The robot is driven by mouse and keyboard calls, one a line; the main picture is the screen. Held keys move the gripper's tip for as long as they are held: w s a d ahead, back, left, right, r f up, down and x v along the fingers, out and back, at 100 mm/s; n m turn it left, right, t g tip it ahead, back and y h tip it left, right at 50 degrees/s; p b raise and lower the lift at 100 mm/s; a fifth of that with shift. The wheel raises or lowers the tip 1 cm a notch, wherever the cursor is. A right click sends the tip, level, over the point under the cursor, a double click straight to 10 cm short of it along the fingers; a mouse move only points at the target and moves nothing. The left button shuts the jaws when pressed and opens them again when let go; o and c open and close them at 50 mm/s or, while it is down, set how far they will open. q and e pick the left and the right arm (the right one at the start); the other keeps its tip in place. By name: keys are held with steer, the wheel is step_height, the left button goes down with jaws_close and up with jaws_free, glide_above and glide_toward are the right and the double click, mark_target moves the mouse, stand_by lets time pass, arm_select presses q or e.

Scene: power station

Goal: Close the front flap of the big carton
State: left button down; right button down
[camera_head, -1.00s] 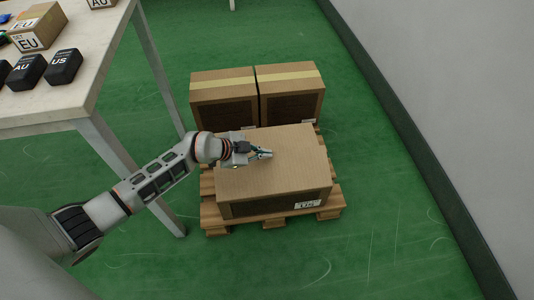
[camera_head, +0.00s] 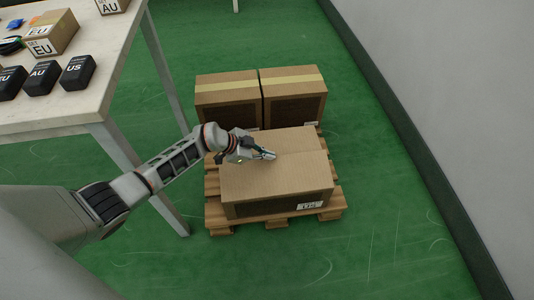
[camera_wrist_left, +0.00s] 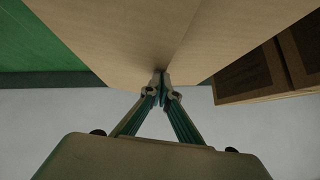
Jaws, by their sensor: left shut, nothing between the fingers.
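The big carton (camera_head: 285,178) sits on the near part of a wooden pallet. Its top looks flat, with a faint seam running across it near my gripper, and its dark front side carries a white label. My left gripper (camera_head: 271,155) is shut and empty, at the top of the carton near its back half. In the left wrist view the closed fingertips (camera_wrist_left: 161,78) are at or very near the carton's cardboard surface (camera_wrist_left: 130,35), by a thin seam line. I cannot tell whether they touch it. My right gripper is in neither view.
Two smaller taped cartons (camera_head: 228,86) (camera_head: 293,82) stand behind on the pallet (camera_head: 275,220). A table (camera_head: 110,65) with boxes and black labelled blocks is at the left, its leg near my arm. A grey wall (camera_head: 460,90) is at the right. Green floor is free between.

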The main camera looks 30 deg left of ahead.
arm_select(q)
step_height(320, 180, down, 2)
steer(key=shift+a+g, duration=0.15)
steer(key=shift+g, duration=0.15)
steer(key=shift+w+f+n+h+b, duration=0.1)
steer(key=shift+n+h+b, duration=0.2)
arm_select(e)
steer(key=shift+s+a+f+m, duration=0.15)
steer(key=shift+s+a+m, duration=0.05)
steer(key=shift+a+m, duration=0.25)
arm_select(q)
steer(key=shift+r, duration=0.2)
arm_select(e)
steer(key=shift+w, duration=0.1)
arm_select(q)
steer(key=shift+w+r+p, duration=0.1)
steer(key=shift+r+p, duration=0.6)
steer(key=shift+r, duration=0.05)
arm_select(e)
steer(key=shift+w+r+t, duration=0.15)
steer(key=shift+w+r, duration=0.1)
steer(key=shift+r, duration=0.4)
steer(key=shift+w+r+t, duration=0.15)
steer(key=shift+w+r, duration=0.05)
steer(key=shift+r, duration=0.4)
arm_select(q)
steer(key=shift+a, duration=0.1)
